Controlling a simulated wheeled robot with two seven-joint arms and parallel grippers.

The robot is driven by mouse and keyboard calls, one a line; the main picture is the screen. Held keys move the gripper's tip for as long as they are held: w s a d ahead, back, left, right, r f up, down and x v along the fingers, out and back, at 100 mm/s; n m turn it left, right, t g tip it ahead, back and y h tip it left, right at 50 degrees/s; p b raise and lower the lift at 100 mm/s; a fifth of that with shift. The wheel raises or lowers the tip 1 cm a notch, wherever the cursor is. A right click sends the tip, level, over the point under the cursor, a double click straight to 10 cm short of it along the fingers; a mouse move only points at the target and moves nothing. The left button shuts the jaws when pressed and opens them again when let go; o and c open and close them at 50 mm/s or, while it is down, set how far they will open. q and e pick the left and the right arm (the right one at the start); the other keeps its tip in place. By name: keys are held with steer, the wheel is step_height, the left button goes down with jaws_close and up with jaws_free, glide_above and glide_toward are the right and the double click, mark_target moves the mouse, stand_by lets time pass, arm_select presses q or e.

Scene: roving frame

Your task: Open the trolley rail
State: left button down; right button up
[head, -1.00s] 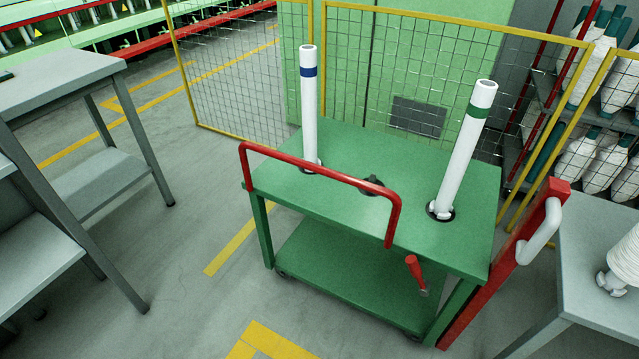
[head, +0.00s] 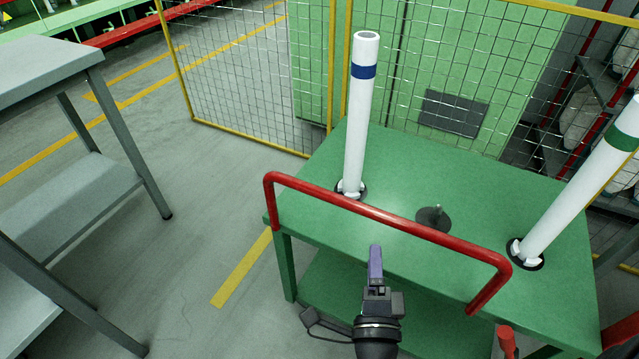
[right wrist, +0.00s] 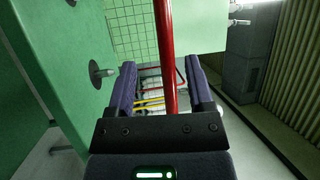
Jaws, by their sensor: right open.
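The red trolley rail (head: 385,216) runs along the near edge of the green trolley top (head: 470,205), bent down at both ends. My right gripper (head: 375,262) is just on the near side of the rail's middle, purple fingers pointing toward it. In the right wrist view the fingers of the gripper (right wrist: 161,85) are spread apart. The red rail (right wrist: 166,45) appears between them, with gaps on both sides. I cannot tell how deep the rail sits between the fingers. My left gripper is out of view.
A white post with a blue band (head: 358,110) and one with a green band (head: 590,180) stand on the trolley, with a small dark disc (head: 433,217) between them. A yellow-framed mesh fence (head: 240,80) stands behind. A grey table (head: 50,83) is at left.

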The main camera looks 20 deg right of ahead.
mark_target(378, 215)
steer(key=x, duration=0.4)
steer(key=b+x, duration=0.1)
steer(key=x, duration=0.2)
steer(key=shift+w+d+r, duration=0.15)
steer(key=shift+d+r, duration=0.1)
steer(key=shift+d, duration=0.3)
steer(key=shift+w+d+r, duration=0.15)
steer(key=shift+w+d, duration=0.1)
steer(key=shift+w, duration=0.2)
steer(key=c, duration=0.9)
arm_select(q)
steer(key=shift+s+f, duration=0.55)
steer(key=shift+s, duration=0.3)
arm_select(e)
jaws_close()
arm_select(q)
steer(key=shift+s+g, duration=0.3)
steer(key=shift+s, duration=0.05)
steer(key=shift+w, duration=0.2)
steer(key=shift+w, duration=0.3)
